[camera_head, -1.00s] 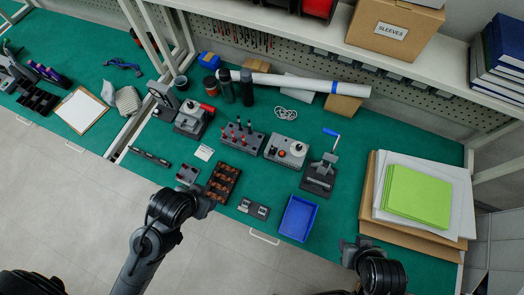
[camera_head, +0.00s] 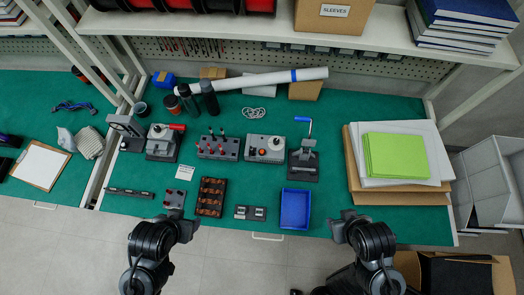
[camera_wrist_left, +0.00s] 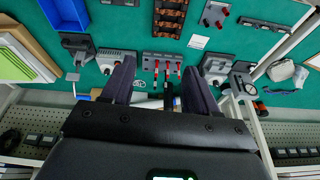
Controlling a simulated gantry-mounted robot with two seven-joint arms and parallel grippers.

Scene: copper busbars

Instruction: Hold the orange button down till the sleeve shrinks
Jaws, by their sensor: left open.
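The orange button (camera_head: 262,152) sits on top of a grey box with a white round part (camera_head: 276,143), at the middle of the green bench in the head view. The same grey box shows in the left wrist view (camera_wrist_left: 117,60), partly behind a finger. My left gripper (camera_head: 188,226) is at the bench's front edge, left of and well apart from the button. In the left wrist view its two fingers (camera_wrist_left: 157,88) are spread, with nothing between them. My right gripper (camera_head: 346,218) is at the front edge on the right; its jaws are too small to judge. I cannot make out a sleeve.
In front lie a black parts tray (camera_head: 211,197) and a blue bin (camera_head: 295,209). A SLEEVES carton (camera_head: 333,14) sits on the shelf.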

